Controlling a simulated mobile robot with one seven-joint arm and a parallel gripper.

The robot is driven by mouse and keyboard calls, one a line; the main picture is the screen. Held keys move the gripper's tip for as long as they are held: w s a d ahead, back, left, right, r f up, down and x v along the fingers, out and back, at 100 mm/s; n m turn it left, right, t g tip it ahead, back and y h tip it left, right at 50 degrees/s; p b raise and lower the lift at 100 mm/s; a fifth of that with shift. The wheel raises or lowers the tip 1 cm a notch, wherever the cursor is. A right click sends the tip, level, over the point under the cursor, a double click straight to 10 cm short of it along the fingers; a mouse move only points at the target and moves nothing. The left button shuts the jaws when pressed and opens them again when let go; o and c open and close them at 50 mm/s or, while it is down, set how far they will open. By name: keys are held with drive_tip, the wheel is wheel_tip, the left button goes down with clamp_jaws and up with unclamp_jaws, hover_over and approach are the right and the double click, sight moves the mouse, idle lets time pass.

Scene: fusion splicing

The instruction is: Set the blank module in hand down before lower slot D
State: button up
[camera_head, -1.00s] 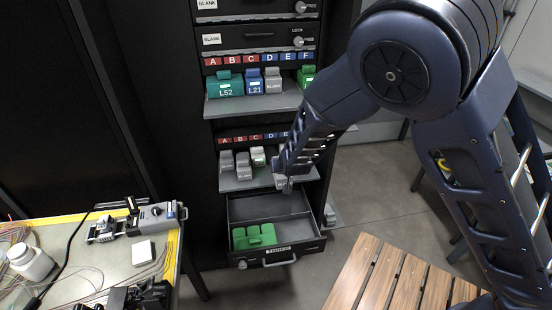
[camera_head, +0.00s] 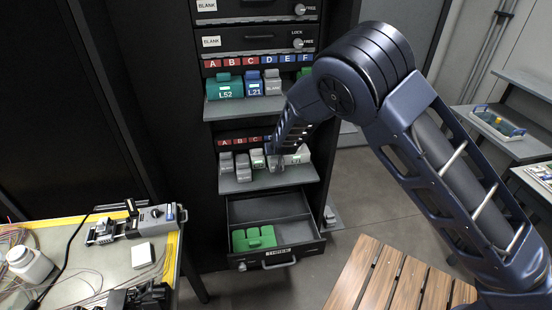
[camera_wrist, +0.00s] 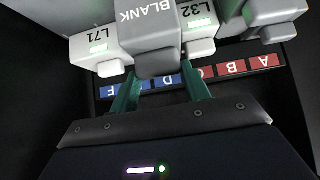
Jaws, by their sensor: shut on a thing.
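My gripper (camera_wrist: 162,76) is shut on the grey handle of the blank module (camera_wrist: 150,22), marked BLANK, in the wrist view. The blue D label (camera_wrist: 170,80) shows just below the handle, and the module's underside and far end are hidden. In the head view my gripper (camera_head: 275,162) is at the lower shelf (camera_head: 240,184), right of the green-labelled module (camera_head: 257,160). There the arm hides the lower D label and most of the held module.
Grey modules (camera_head: 243,164) stand on the lower shelf's left part. The upper shelf (camera_head: 255,108) bears L52 and L21. Below, an open drawer (camera_head: 290,250) holds green modules (camera_head: 253,238). A workbench (camera_head: 120,265) is at left and a slatted wooden surface (camera_head: 375,285) at lower right.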

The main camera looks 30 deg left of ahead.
sight(276, 157)
drive_tip(key=shift+w+a+f, duration=0.1)
drive_tip(key=shift+f, duration=1.85)
drive_tip(key=shift+f, duration=0.15)
drive_tip(key=o, duration=1.3)
drive_tip(key=shift+r, duration=0.25)
drive_tip(key=v, duration=1.2)
